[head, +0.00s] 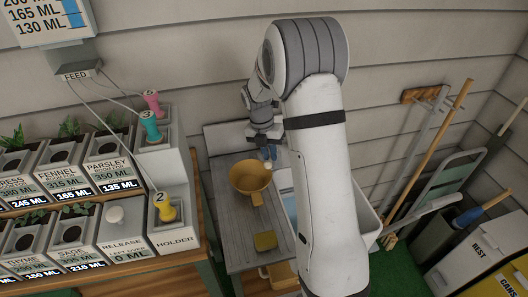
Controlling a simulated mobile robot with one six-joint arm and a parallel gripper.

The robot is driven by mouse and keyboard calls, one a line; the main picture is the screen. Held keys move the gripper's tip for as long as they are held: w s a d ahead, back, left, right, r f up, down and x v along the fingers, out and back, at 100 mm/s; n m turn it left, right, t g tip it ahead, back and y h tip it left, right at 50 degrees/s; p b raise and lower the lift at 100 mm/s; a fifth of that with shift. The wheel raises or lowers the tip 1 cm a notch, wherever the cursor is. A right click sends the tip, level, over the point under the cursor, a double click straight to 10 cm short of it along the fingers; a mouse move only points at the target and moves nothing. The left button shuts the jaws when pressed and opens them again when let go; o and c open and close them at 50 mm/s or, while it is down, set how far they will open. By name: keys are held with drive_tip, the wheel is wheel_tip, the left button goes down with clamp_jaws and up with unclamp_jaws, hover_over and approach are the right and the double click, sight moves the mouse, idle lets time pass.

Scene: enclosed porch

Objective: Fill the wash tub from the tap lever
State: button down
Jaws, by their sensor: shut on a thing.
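My gripper (268,152) is at the back of a grey bench (232,225), near the wall, and partly hidden by my own arm. It is shut on a small blue part, which looks like the tap lever, though the tap itself is not clear. The wash tub (368,222) seems to be the white-rimmed basin right of the bench. My arm hides most of it. A pale blue patch shows at its left side, and I cannot tell whether that is water.
A planter rack with labelled pots (70,236) and numbered plugs (167,212) stands left. Right are a broom (430,160), a folded ladder (450,165) and bins (480,252).

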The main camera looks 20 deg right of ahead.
drive_tip(key=shift+d+r+n, duration=0.15)
drive_tip(key=shift+d+n, duration=0.1)
drive_tip(key=shift+n, duration=0.05)
drive_tip(key=shift+w, duration=0.1)
drive_tip(key=c, duration=1.6)
unclamp_jaws()
drive_tip(key=shift+c, duration=0.2)
drive_tip(key=shift+o, duration=1.2)
wheel_tip(320, 180, up, 7)
drive_tip(key=a, duration=0.1)
drive_tip(key=shift+w+a+r+b, duration=0.2)
drive_tip(key=shift+w+b, duration=0.1)
drive_tip(key=shift+b, duration=0.15)
